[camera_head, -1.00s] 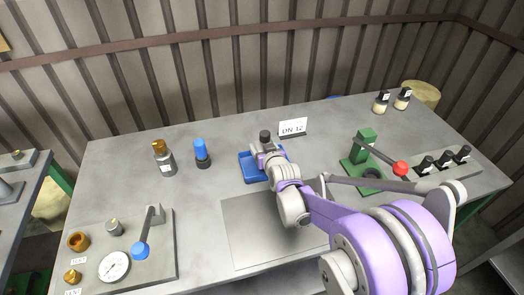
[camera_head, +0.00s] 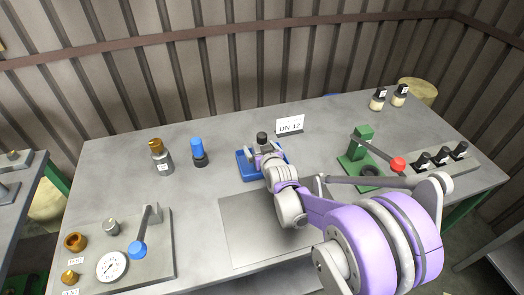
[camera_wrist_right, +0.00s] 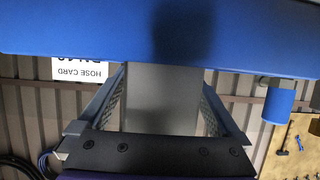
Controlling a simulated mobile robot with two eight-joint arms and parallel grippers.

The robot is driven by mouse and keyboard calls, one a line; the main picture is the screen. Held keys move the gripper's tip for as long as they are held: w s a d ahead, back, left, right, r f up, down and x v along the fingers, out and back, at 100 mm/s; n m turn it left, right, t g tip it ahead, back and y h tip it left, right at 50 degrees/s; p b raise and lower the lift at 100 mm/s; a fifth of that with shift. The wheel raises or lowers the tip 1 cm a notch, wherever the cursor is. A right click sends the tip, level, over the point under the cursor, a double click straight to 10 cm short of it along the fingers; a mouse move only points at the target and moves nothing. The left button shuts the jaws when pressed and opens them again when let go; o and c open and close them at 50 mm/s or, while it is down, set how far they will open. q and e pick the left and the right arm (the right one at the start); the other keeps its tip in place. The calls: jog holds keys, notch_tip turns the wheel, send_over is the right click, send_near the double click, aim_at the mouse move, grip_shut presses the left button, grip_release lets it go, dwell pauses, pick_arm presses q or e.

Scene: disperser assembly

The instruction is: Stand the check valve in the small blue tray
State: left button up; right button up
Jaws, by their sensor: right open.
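The check valve (camera_head: 262,137), with a dark top, stands upright at the small blue tray (camera_head: 243,168), on the grey bench. My right gripper (camera_head: 262,150) is at the valve, over the tray, and hides its lower part in the head view. In the right wrist view, a plain grey body, apparently the valve (camera_wrist_right: 161,98), is between the two open fingers. Whether the valve's base touches the tray floor is hidden. My left gripper is not in view.
A white card (camera_head: 290,125) stands behind the tray. A green press (camera_head: 361,150) with a red-knobbed lever is to the right. A flat grey plate (camera_head: 243,230) lies in front.

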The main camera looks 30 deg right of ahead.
jog(key=v, duration=1.2)
jog(key=shift+p, duration=0.45)
jog(key=shift+a, duration=0.1)
jog(key=s+a+g+p, duration=0.1)
jog(key=s+a, duration=0.1)
jog(key=s+a+n+g+y, duration=0.1)
jog(key=s+a, duration=0.2)
jog(key=s+a+g+y+p, duration=0.1)
jog(key=s+a, duration=0.2)
jog(key=shift+s+a+f+n+g+p, duration=0.1)
jog(key=shift+a+n+g+p, duration=0.15)
jog(key=shift+n+g+p, duration=0.1)
jog(key=s+a+g, duration=0.1)
jog(key=s, duration=0.2)
jog(key=s+a+g+p, duration=0.1)
jog(key=s, duration=0.2)
jog(key=s+a+f+n+g+y, duration=0.1)
jog(key=s, duration=0.2)
jog(key=shift+s+a+g+p, duration=0.25)
jog(key=shift+s+a+p, duration=0.05)
jog(key=shift+a+p, duration=0.1)
